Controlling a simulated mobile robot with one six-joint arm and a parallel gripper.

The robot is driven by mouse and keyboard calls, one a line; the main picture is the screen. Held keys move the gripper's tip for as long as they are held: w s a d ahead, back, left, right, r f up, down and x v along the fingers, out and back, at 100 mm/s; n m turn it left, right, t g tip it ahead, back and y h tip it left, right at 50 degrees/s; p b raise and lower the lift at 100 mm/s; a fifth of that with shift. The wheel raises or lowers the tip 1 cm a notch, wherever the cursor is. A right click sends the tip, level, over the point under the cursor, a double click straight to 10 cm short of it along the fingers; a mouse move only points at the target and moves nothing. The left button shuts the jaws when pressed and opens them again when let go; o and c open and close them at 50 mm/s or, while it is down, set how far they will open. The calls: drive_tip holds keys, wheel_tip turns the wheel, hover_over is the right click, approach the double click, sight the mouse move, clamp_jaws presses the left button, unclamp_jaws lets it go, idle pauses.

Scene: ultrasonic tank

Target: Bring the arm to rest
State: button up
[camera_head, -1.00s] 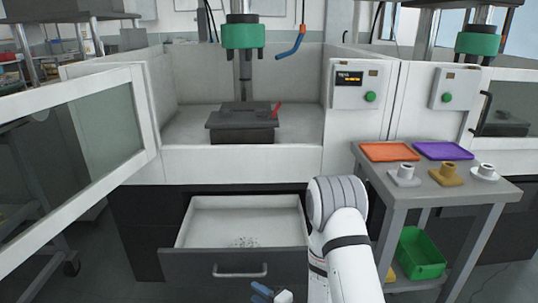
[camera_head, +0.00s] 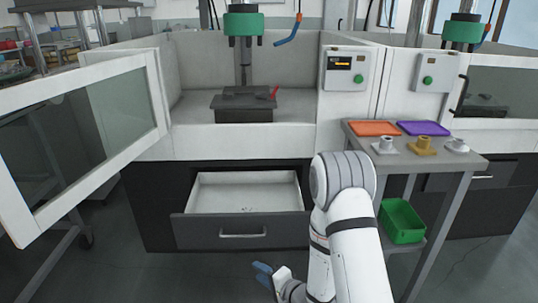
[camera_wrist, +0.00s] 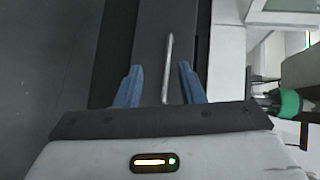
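My gripper (camera_head: 262,273) is low in the head view, in front of and below the open drawer, with its blue fingers showing beside my white arm. In the wrist view my gripper (camera_wrist: 158,85) has its two blue fingers spread apart with nothing held between them. The drawer's bar handle (camera_wrist: 168,68) shows beyond and between the fingers; whether they are close to it is hard to tell. In the head view the dark drawer front (camera_head: 190,231) has its handle (camera_head: 243,235) clear of the gripper.
The drawer (camera_head: 240,195) stands open. The machine's door (camera_head: 20,100) swings out at the left. A grey side table (camera_head: 400,155) at the right bears an orange tray (camera_head: 374,129), a purple tray (camera_head: 423,128) and small parts, with a green bin (camera_head: 401,222) below. Floor is clear at front left.

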drive_tip(key=d+r+n+g+h+p, duration=0.1)
drive_tip(key=d+r+n+h+p, duration=0.35)
drive_tip(key=r, duration=0.75)
drive_tip(key=d+r+n+g+h+p, duration=0.1)
drive_tip(key=d+r+h+p, duration=0.55)
drive_tip(key=r, duration=0.65)
drive_tip(key=s+d+r+n+g+p, duration=0.1)
drive_tip(key=s+d+r+g+p, duration=0.2)
drive_tip(key=s+r+p, duration=0.3)
drive_tip(key=s+d+r+n+g+p, duration=0.2)
drive_tip(key=s+r+p, duration=0.4)
drive_tip(key=s+r, duration=0.9)
drive_tip(key=shift+s+d+r+g, duration=0.15)
drive_tip(key=shift+d+r+g, duration=0.35)
drive_tip(key=shift+g, duration=0.1)
